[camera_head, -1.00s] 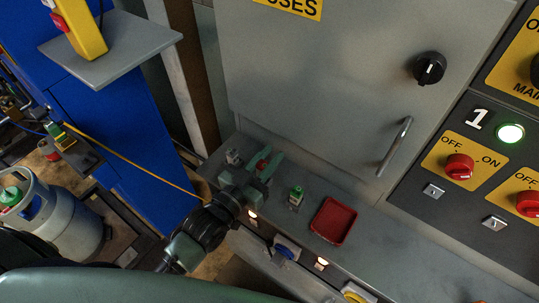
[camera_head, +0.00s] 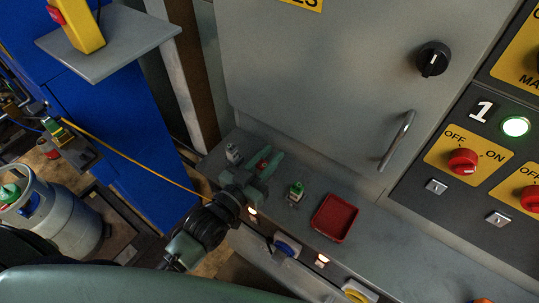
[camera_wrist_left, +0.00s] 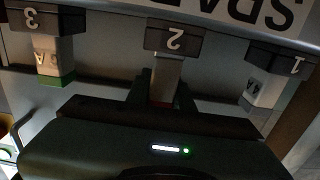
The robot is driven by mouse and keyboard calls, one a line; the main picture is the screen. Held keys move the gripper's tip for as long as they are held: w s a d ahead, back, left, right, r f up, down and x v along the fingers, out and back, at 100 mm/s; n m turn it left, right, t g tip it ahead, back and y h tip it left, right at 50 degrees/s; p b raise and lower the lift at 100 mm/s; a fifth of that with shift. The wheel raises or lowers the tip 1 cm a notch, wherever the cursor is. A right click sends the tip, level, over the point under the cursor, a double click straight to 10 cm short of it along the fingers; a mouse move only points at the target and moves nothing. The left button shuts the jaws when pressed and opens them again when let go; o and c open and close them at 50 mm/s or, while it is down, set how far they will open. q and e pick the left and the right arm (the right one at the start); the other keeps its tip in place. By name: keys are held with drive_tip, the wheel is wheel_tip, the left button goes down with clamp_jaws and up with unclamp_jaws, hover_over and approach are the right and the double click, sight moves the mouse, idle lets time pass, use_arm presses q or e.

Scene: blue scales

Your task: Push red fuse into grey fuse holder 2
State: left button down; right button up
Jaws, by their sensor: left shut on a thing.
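The red fuse (camera_head: 263,163) is between the fingers of my left gripper (camera_head: 266,164), low in front of the grey cabinet. In the left wrist view, my left gripper (camera_wrist_left: 162,98) is shut on the red fuse; its pale body (camera_wrist_left: 167,72) and a bit of its red end show between the fingers. The fuse is lined up with grey fuse holder 2 (camera_wrist_left: 174,38) and its far end meets the holder's edge. I cannot tell how deep it sits. My right gripper is not in view.
A green-ended fuse (camera_wrist_left: 55,62) is at holder 3 (camera_wrist_left: 32,19), and a pale fuse (camera_wrist_left: 265,88) at holder 1 (camera_wrist_left: 283,56), on either side of my gripper. A red tray (camera_head: 334,218) lies on the grey ledge to the right. The cabinet door (camera_head: 320,90) rises behind.

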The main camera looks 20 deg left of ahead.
sight(259, 171)
use_arm(q)
drive_tip(key=shift+f, duration=0.45)
drive_tip(key=c, duration=1.1)
unclamp_jaws()
drive_tip(key=shift+c, duration=0.2)
drive_tip(key=b+v, duration=0.1)
drive_tip(key=v, duration=0.6)
drive_tip(key=shift+s+a+r, duration=0.1)
drive_tip(key=shift+s, duration=0.3)
